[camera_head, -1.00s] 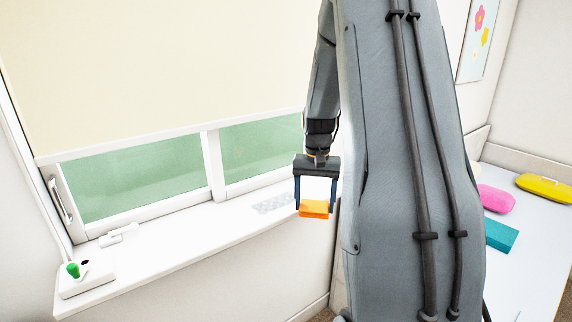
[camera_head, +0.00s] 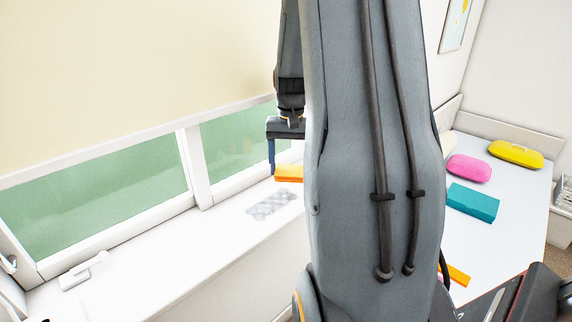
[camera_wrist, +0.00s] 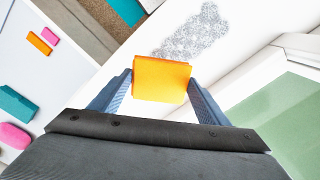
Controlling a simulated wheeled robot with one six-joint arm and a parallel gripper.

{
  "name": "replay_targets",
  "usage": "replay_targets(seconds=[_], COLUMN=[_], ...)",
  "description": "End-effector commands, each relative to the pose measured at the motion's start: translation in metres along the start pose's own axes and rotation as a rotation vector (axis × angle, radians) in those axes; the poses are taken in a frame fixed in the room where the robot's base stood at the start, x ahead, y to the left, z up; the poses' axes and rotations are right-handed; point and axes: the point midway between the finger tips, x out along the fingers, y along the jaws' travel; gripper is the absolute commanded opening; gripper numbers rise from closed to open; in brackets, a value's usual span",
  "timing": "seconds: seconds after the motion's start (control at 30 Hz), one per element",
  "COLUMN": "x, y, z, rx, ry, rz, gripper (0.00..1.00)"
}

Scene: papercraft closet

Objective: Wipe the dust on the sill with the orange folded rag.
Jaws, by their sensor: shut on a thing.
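The orange folded rag (camera_wrist: 160,80) is held between the two blue fingers of my gripper (camera_wrist: 158,88) in the wrist view. In the head view the rag (camera_head: 289,173) hangs from my gripper (camera_head: 285,170), whose right finger is hidden behind my arm. The dust is a grey speckled patch (camera_head: 270,204) on the white sill (camera_head: 190,250), below and slightly left of the rag. In the wrist view the dust (camera_wrist: 192,35) lies just beyond the rag. The rag appears to be above the sill; I cannot tell whether it touches it.
The window (camera_head: 100,200) and its lowered blind (camera_head: 120,80) stand behind the sill. A white latch-like piece (camera_head: 84,270) lies on the sill at left. At right, a white table (camera_head: 500,245) bears a teal block (camera_head: 472,201), a pink case (camera_head: 469,168) and a yellow case (camera_head: 516,153).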

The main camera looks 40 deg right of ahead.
Motion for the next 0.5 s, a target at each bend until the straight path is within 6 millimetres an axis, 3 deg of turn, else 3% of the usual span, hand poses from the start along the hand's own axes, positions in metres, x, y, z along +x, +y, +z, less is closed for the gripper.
replay_targets(seconds=[0.27,0.5], x=[0.0,0.024], y=[-0.01,-0.014], z=[0.005,0.005], rx=[-0.004,-0.001], ry=[0.001,0.001], rz=[0.009,0.012], gripper=[0.52,0.52])
